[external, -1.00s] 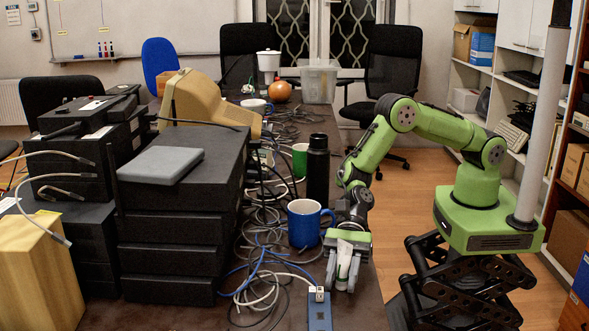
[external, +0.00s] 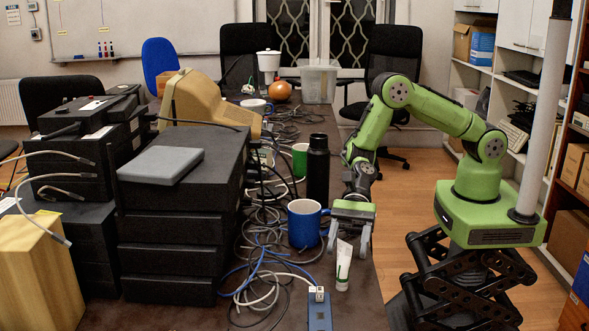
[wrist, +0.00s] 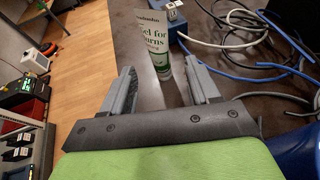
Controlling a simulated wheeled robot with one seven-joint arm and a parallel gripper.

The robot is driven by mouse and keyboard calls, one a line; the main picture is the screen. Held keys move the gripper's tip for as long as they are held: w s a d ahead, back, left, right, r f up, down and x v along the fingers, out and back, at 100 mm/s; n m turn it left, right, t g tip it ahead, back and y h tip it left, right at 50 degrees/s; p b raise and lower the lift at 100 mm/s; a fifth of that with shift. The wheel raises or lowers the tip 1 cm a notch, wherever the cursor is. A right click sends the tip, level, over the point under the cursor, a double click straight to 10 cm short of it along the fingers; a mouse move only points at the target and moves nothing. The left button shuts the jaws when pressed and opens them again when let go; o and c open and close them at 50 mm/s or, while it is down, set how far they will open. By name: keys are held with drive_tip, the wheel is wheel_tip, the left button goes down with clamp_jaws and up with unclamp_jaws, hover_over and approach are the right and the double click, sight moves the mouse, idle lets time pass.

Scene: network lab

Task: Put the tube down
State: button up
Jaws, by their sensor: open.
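The tube (external: 343,264), white with a green band and a green cap end, stands upright on the table (external: 362,300) near its right edge. In the wrist view the tube (wrist: 154,42) shows the printed words "Gel for Burns". My gripper (external: 348,244) is open, with its fingers spread above and behind the tube. In the wrist view my gripper (wrist: 158,82) has a finger on each side, and the tube stands beyond the fingertips, apart from them.
A blue mug (external: 304,224) stands close to the left of my gripper, with a black bottle (external: 318,168) behind it. Tangled cables (external: 262,262) and a blue power strip (external: 320,312) lie left of the tube. The table edge is close on the right.

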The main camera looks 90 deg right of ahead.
drive_tip(key=v, duration=0.3)
drive_tip(key=shift+s+d+r, duration=0.1)
drive_tip(key=shift+d+r, duration=0.05)
drive_tip(key=shift+d, duration=0.2)
drive_tip(key=s+d+r+n+h, duration=0.7)
drive_tip(key=d+r+n, duration=0.6)
drive_tip(key=n, duration=0.1)
drive_tip(key=s+d+r+n+t+h, duration=0.1)
drive_tip(key=s+d+r+n+h, duration=0.1)
drive_tip(key=s+d, duration=0.5)
drive_tip(key=s+d+r+n+t+h, duration=0.1)
drive_tip(key=s+d+r+n+h, duration=0.2)
drive_tip(key=s+d, duration=0.5)
drive_tip(key=s+n+h, duration=0.1)
drive_tip(key=s, duration=0.1)
drive_tip(key=shift+s+d+n+h, duration=0.3)
drive_tip(key=shift+d+n, duration=0.05)
drive_tip(key=shift+n, duration=0.05)
drive_tip(key=shift+r, duration=0.2)
